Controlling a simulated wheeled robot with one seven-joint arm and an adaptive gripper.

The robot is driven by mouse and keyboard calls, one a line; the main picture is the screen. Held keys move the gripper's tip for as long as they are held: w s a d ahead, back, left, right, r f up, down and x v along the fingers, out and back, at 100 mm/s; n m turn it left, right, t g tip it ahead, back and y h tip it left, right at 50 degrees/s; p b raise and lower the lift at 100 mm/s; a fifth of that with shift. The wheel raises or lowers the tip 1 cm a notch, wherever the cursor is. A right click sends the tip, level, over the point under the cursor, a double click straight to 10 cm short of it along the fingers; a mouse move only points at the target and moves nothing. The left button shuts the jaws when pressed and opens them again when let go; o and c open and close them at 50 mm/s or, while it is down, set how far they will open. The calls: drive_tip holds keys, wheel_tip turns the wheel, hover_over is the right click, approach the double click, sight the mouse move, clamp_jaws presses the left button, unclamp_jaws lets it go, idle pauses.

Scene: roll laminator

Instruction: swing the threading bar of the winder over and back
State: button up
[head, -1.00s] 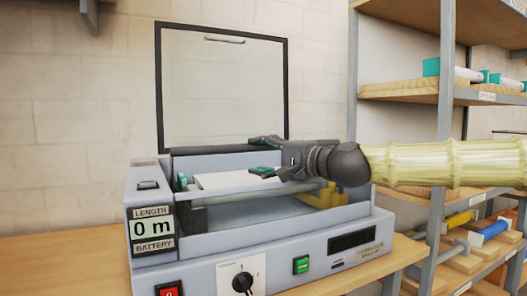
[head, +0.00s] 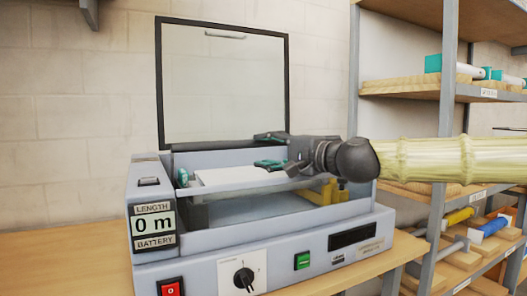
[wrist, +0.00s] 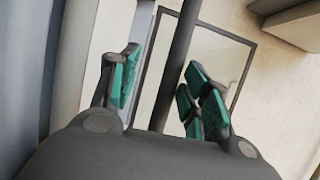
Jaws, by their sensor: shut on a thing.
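The winder (head: 250,240) stands on the bench with its clear lid (head: 222,90) raised at the back. The dark threading bar (head: 215,147) runs across the rear of its open top. My gripper (head: 268,150) reaches in from the right, over the open top, with one finger above the other. In the wrist view the bar (wrist: 176,60) passes between the green pads of my gripper (wrist: 163,88), which is shut on it. The exact contact of the pads on the bar is hard to see. A white roll (head: 235,175) lies in the bay below my gripper.
A shelf rack (head: 447,120) with rolls stands close on the right, behind my arm. The front panel has a length display (head: 154,224), a red switch (head: 170,288), a knob (head: 243,279) and a green button (head: 302,261). The bench (head: 60,250) is clear on the left.

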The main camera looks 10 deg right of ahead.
drive_tip(key=v, duration=1)
drive_tip(key=shift+s+d, duration=0.2)
drive_tip(key=shift+s, duration=0.1)
